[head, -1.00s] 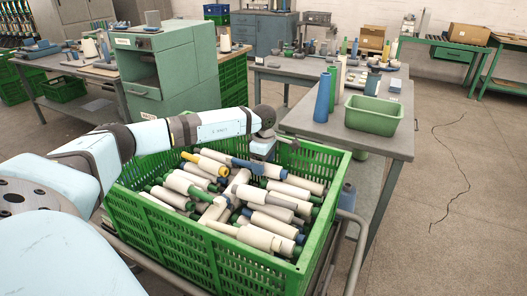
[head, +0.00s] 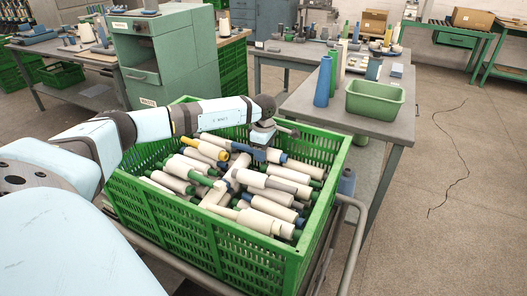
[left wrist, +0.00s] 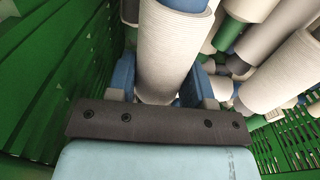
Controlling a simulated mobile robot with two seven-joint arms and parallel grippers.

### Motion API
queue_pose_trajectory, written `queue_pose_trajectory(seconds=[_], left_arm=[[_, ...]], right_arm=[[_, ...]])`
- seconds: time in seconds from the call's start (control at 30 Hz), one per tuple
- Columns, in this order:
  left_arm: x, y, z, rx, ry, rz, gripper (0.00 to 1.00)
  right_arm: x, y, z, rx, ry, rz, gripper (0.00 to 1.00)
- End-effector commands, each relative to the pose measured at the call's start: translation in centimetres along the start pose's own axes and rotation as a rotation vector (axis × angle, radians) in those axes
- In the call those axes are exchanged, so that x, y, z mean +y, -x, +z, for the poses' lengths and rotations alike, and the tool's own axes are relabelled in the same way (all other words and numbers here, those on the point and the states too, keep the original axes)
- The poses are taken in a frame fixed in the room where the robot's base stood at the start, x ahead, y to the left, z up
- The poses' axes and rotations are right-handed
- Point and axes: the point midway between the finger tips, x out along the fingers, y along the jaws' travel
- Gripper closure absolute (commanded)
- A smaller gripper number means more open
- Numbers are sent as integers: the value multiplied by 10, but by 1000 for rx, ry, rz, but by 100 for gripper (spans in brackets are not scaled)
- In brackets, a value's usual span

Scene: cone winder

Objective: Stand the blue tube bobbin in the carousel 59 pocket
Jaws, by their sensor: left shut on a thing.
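My left gripper (head: 264,140) reaches down into the far part of the green crate of bobbins. In the left wrist view its two blue fingers (left wrist: 165,82) are shut on a bobbin (left wrist: 174,45) with off-white yarn. A blue tube end (left wrist: 186,4) shows at the top of that bobbin, so it looks like the blue tube bobbin. Its lower end is hidden behind the gripper body. In the head view the gripper hides most of it among the other bobbins. I cannot pick out the carousel 59 pocket in either view. My right gripper is not in view.
The green crate (head: 180,228) holds several white and grey bobbins with green, yellow and blue tubes; its walls rise around the gripper. A grey table (head: 385,128) with a green bin (head: 375,101) and a blue cone (head: 322,82) stands behind right. A green cabinet (head: 150,55) stands behind left.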

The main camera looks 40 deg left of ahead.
Motion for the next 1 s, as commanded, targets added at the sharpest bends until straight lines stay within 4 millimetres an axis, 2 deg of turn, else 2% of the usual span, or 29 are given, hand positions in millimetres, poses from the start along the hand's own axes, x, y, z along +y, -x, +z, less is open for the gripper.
queue_pose_trajectory(seconds=[0.6, 0.77, 0.87, 1.0], left_arm=[[0, 30, 0, 0, 0, 0, 78], [0, 29, 0, 0, 0, 0, 78], [0, 29, 0, 0, 0, 0, 78], [0, 51, 0, 0, 0, 1, 78]], right_arm=[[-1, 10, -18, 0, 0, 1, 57], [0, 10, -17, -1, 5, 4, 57], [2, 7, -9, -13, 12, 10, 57], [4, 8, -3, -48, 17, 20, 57]])
